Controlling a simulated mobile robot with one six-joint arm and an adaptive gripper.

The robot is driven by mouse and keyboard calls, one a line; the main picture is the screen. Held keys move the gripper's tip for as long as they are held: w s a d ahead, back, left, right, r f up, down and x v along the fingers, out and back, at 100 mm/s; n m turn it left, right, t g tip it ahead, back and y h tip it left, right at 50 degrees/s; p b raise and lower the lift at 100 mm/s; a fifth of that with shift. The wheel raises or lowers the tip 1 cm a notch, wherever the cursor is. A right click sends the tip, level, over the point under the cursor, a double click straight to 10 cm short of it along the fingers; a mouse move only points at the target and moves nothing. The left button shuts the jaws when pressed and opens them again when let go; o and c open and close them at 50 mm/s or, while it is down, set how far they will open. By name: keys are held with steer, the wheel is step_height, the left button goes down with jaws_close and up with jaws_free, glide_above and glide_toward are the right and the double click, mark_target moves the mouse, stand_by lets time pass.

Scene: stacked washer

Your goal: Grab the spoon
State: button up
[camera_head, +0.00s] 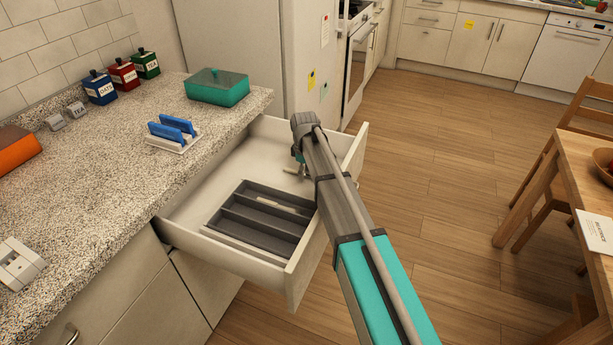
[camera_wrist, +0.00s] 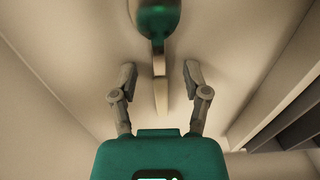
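The spoon (camera_wrist: 158,18) lies in the open drawer (camera_head: 258,150), its teal bowl at the top of the wrist view and its pale handle pointing back towards my gripper (camera_wrist: 160,74). My gripper is open, with one finger on each side of the handle and a visible gap on both sides. In the head view my gripper (camera_head: 296,170) reaches down into the far part of the drawer. I cannot make out the spoon there, as my arm and gripper crowd that spot.
A dark cutlery tray (camera_head: 262,220) fills the drawer's near part; its edge shows in the wrist view (camera_wrist: 288,122). The drawer walls stand around my gripper. On the counter (camera_head: 110,190) are a teal box (camera_head: 217,90) and a white rack holding blue items (camera_head: 172,136).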

jaws_close()
steer(key=shift+r, duration=0.1)
step_height(320, 180, up, 10)
steer(key=p, duration=1)
stand_by(0.8)
